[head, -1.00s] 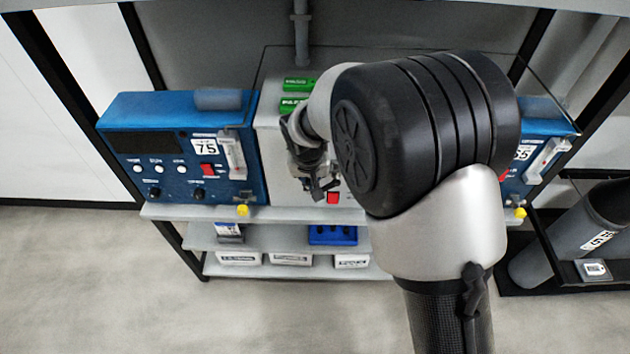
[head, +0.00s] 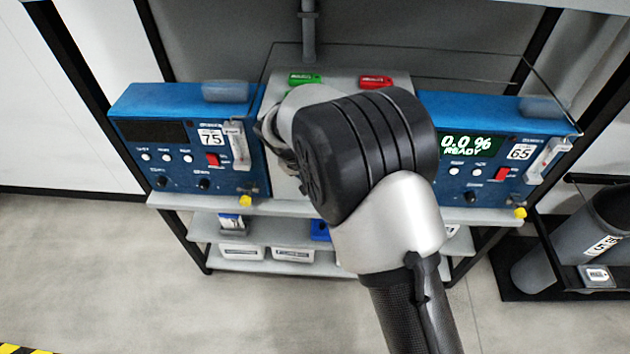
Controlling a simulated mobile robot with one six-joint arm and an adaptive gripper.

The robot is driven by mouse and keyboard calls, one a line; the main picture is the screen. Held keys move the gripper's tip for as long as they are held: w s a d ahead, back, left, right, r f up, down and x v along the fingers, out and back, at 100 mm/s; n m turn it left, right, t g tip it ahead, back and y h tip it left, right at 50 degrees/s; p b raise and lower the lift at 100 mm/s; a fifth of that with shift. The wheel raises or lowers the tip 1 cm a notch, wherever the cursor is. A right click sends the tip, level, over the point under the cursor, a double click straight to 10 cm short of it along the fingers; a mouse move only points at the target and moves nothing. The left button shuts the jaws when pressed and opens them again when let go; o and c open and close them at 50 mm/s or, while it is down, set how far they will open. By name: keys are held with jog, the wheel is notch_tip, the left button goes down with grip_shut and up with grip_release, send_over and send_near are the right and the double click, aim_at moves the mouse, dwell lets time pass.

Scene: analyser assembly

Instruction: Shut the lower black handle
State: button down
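The light grey central panel (head: 340,84) stands between two blue analyser units, and my arm covers most of its front. I cannot make out the lower black handle; that part of the panel is hidden behind my arm. My gripper (head: 283,156) is at the panel's left side, close in front of it. Only a small dark part of it shows past my arm, and its fingertips are hidden. I cannot tell whether it touches anything. A green label (head: 305,78) and a red label (head: 375,82) show near the panel's top.
The left blue unit (head: 150,100) is marked 75. The right blue unit (head: 460,108) is marked 65 and its display reads 0.0 % READY. Yellow knobs (head: 246,190) stick out at the shelf's front edge. White boxes (head: 241,252) sit below. Grey cylinders (head: 570,250) stand at right.

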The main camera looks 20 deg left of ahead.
jog(key=shift+d+f, duration=0.1)
jog(key=shift+f, duration=0.15)
jog(key=shift+r, duration=0.1)
dwell(1.3)
jog(key=shift+r+p, duration=0.35)
jog(key=shift+r, duration=0.45)
